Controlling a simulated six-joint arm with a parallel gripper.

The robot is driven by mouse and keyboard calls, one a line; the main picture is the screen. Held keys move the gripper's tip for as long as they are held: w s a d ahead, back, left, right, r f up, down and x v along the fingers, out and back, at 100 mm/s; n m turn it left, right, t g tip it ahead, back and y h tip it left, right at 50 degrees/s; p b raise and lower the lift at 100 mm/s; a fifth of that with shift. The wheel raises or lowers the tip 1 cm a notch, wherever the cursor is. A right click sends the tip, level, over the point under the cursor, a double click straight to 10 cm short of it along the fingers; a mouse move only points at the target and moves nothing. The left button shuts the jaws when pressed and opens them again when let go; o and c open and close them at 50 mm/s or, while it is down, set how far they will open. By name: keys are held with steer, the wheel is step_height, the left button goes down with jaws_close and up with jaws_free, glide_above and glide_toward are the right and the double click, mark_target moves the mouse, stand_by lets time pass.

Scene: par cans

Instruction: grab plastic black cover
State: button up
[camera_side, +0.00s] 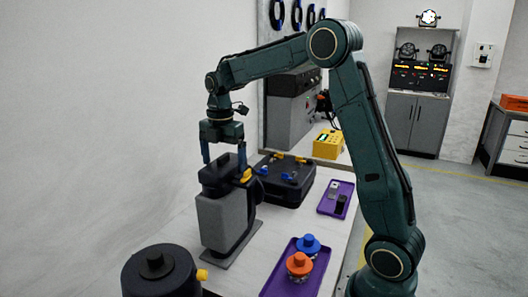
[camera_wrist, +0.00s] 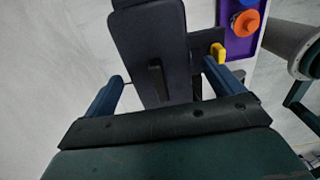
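A black cover (camera_side: 217,174) sits on top of a grey box-shaped housing (camera_side: 224,222) in the side view. In the wrist view the dark cover (camera_wrist: 150,35) fills the upper middle, with a raised black handle (camera_wrist: 157,80) on it. My gripper (camera_side: 224,157) points down at the cover, its fingers apart. In the wrist view the blue fingers of my gripper (camera_wrist: 164,88) stand on either side of the handle, with space between them and it. A yellow latch (camera_side: 246,175) is at the housing's right side. Whether the fingertips touch the cover is unclear.
A round black lidded can (camera_side: 160,272) stands at front left. A purple tray (camera_side: 273,283) holds an orange knob (camera_side: 299,264) and a blue knob (camera_side: 309,243). A black case (camera_side: 291,181), another purple tray (camera_side: 328,207) and a yellow box (camera_side: 327,145) stand farther back.

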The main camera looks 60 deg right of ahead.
mark_target(222, 156)
steer(key=c, duration=1.1)
steer(key=shift+o, duration=0.2)
steer(key=shift+r, duration=0.2)
step_height(222, 156, up, 20)
steer(key=shift+f, duration=0.2)
stand_by(0.4)
